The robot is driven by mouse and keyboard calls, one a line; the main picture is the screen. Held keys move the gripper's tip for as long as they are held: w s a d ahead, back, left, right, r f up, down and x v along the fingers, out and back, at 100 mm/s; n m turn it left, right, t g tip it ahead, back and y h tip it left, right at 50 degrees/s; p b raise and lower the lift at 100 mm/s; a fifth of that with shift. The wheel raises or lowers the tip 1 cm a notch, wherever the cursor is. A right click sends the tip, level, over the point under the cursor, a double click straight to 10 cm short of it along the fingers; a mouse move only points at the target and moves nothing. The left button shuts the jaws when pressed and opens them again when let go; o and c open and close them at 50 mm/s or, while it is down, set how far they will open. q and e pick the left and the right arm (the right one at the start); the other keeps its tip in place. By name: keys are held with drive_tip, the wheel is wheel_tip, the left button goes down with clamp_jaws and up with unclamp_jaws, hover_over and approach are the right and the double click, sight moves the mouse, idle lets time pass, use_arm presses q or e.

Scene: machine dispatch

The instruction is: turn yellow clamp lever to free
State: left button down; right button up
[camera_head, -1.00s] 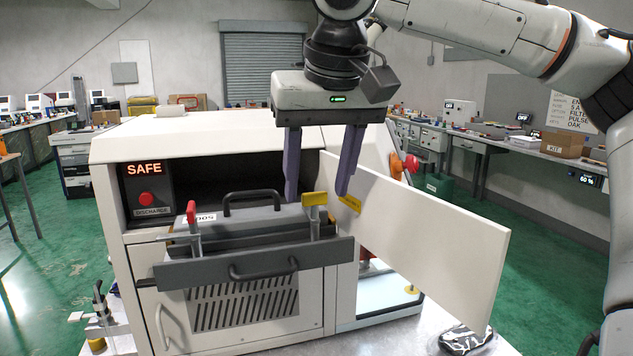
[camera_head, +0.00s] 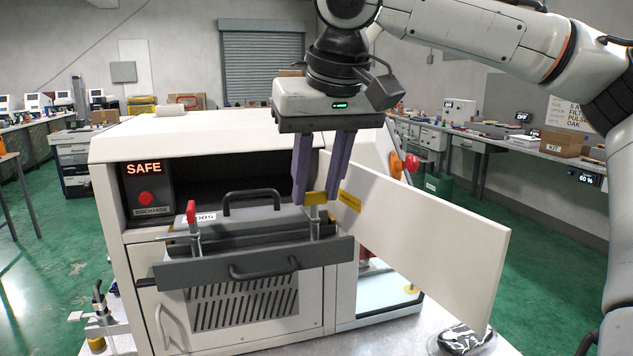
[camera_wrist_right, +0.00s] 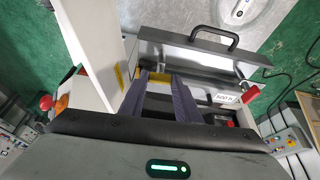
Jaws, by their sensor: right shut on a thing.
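The yellow clamp lever (camera_head: 316,198) sits on a metal post at the right end of the grey drawer front (camera_head: 255,262) of the white machine. My right gripper (camera_head: 316,196) points down at it, with its purple fingers drawn together on the lever. In the right wrist view the fingers (camera_wrist_right: 160,80) reach the yellow lever (camera_wrist_right: 148,75), which they partly hide. A red clamp lever (camera_head: 191,212) stands upright at the drawer's left end. My left gripper is not in view.
A white door panel (camera_head: 430,235) stands open just right of the gripper. A display reading SAFE (camera_head: 143,169) and a red discharge button (camera_head: 146,198) are left of the opening. A black handle (camera_head: 252,200) rises behind the drawer front.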

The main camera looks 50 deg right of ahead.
drive_tip(key=n, duration=0.1)
drive_tip(key=n+y, duration=0.1)
drive_tip(key=n, duration=0.2)
drive_tip(key=shift+s+d+n+t+y, duration=0.1)
drive_tip(key=shift+d+n+t+y, duration=0.2)
drive_tip(key=shift+n+y, duration=0.1)
drive_tip(key=n+y, duration=0.1)
drive_tip(key=n, duration=0.3)
drive_tip(key=shift+d+y, duration=0.15)
drive_tip(key=shift+y, duration=0.25)
drive_tip(key=n, duration=0.2)
drive_tip(key=n+g+y, duration=0.1)
drive_tip(key=n, duration=0.1)
drive_tip(key=shift+w+d+n, duration=0.15)
drive_tip(key=shift+w+n, duration=0.05)
drive_tip(key=shift+n, duration=0.2)
drive_tip(key=shift+w+d+n+g+y, duration=0.1)
drive_tip(key=shift+n+g+y, duration=0.55)
drive_tip(key=shift+n, duration=1.25)
drive_tip(key=o, duration=1)
drive_tip(key=shift+o, duration=0.2)
drive_tip(key=shift+r, duration=0.1)
